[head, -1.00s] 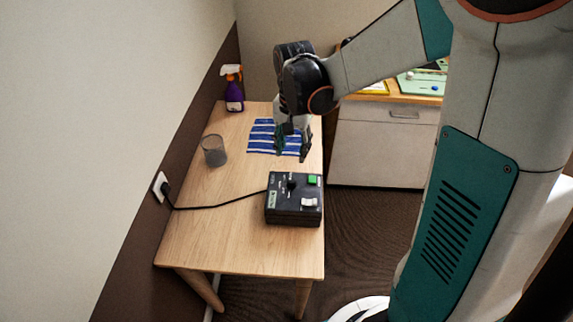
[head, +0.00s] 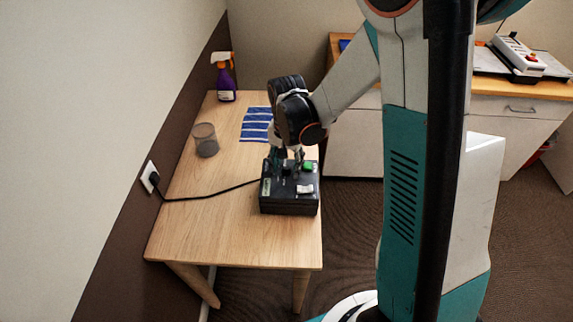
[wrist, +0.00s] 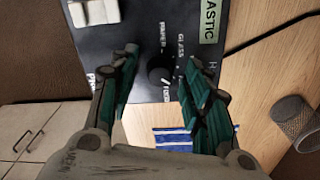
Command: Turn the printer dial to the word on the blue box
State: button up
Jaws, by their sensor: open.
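A black control box (head: 290,205) sits at the right edge of the wooden table. In the wrist view its round black dial (wrist: 160,76) lies between my fingers. Small words ring the dial; I read PAPER and GLASS, but cannot tell where the dial points. A pale green label (wrist: 210,20) ending in "ASTIC" is beside it. My gripper (head: 285,163) is open, its fingers (wrist: 163,62) on either side of the dial; contact is unclear. In the head view the gripper hides the dial. I see no clear blue box with a readable word.
The black box also has a green button (head: 308,166) and a white switch (head: 305,189). A cable (head: 215,193) runs to the wall socket. A mesh cup (head: 205,140), a spray bottle (head: 225,78) and a blue-striped mat (head: 255,126) are on the table. The front left is clear.

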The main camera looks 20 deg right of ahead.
jog(key=shift+c, duration=0.3)
grip_shut()
jog(key=shift+n, duration=0.3)
jog(key=n, duration=0.3)
jog(key=shift+n+b, duration=0.4)
jog(key=shift+n, duration=1.6)
